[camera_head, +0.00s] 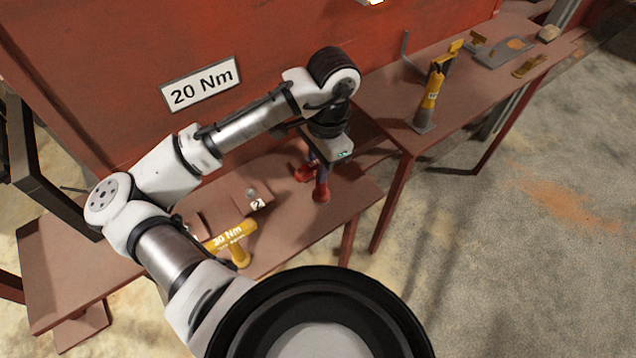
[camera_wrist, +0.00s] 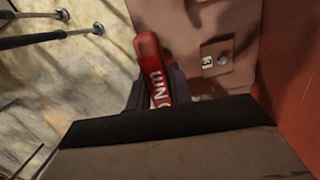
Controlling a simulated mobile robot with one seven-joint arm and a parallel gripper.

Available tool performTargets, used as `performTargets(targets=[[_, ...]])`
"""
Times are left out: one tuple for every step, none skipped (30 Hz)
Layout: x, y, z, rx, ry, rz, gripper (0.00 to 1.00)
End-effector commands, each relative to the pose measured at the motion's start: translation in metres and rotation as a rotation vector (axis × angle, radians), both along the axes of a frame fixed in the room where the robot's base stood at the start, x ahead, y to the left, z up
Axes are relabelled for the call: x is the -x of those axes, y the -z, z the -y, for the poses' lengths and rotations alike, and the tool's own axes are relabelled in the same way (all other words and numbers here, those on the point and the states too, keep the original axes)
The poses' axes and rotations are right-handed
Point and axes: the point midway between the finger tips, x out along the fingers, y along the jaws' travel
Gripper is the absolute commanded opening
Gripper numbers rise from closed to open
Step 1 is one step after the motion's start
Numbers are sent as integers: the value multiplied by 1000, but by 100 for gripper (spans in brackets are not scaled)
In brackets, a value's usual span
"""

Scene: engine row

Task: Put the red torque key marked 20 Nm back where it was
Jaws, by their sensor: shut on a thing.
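My gripper (camera_head: 318,164) is shut on a red torque key (camera_head: 321,191) over the right part of the near bench. In the wrist view the red key (camera_wrist: 153,68) shows between the fingers (camera_wrist: 157,92), with part of an "Nm" marking readable; its number is hidden. I cannot tell whether the key touches the bench top. A yellow key marked 30 Nm (camera_head: 232,240) is at the bench's front edge, left of my gripper. A sign reading 20 Nm (camera_head: 200,84) is on the red wall behind.
The near bench (camera_head: 75,262) carries a plate with a bolt and a number 2 tag (camera_head: 257,203). A tagged plate also shows in the wrist view (camera_wrist: 219,60). The right bench (camera_head: 385,92) holds a yellow tool (camera_head: 432,90) and smaller parts. Open floor lies at right.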

Motion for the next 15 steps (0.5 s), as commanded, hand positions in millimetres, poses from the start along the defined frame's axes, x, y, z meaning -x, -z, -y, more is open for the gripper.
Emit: performTargets(targets=[[0,8,-1,-2,-2,0,0],[0,13,-1,-1,-1,0,0],[0,18,-1,-2,-2,1,0],[0,22,-1,-3,-1,1,0],[0,24,-1,-2,-1,1,0],[0,27,-1,-2,-2,3,0],[-1,29,-1,-2,-2,3,0],[0,31,-1,-2,-2,3,0],[0,34,-1,-2,-2,1,0],[0,37,-1,-2,-2,0,0],[0,41,-1,-2,-2,0,0],[0,47,-1,-2,-2,0,0],[0,51,-1,-2,-2,0,0],[0,55,-1,-2,-2,-1,0],[0,60,-1,-1,-2,2,0]])
